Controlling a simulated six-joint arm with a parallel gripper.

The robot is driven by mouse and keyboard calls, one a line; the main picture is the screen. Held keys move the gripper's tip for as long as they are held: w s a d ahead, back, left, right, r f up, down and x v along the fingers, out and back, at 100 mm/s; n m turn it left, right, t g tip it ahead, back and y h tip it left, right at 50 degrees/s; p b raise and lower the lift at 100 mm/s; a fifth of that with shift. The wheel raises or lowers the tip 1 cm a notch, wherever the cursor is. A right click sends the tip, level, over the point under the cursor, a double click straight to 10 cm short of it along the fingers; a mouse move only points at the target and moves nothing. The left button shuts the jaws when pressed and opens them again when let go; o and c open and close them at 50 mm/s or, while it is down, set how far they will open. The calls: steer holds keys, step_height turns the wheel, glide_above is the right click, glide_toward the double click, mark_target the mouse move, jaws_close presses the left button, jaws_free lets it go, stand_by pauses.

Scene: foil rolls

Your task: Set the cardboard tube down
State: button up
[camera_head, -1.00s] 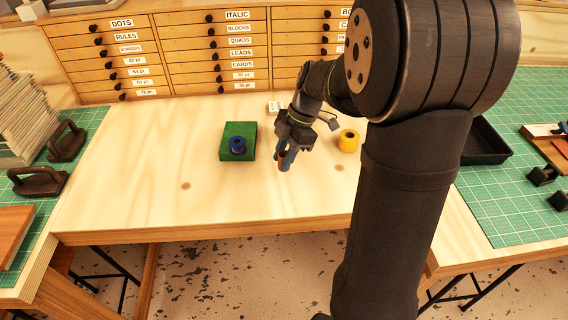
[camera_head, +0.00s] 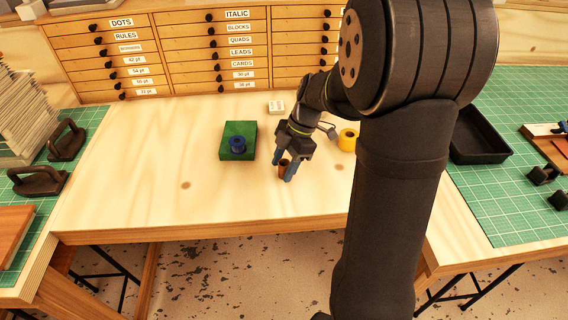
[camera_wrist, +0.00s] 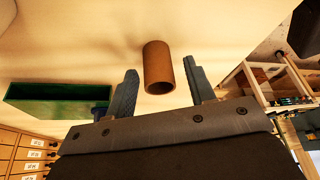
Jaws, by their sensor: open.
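In the wrist view the tube (camera_wrist: 158,68) shows between and just beyond the two fingers, with a gap on each side. My gripper (camera_head: 284,170) is open around the tube's place; it also shows in the wrist view (camera_wrist: 160,90). The fingers partly hide the tube in the head view.
A yellow roll (camera_head: 347,140) stands to the right, near my arm. The table's front left is clear.

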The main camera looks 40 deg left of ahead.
mark_target(279, 164)
steer(key=v, duration=1.2)
steer(key=shift+r, duration=0.15)
steer(key=x, duration=1.2)
steer(key=shift+f, duration=0.25)
step_height(279, 164, up, 3)
steer(key=shift+f, duration=0.1)
steer(key=shift+r, duration=0.75)
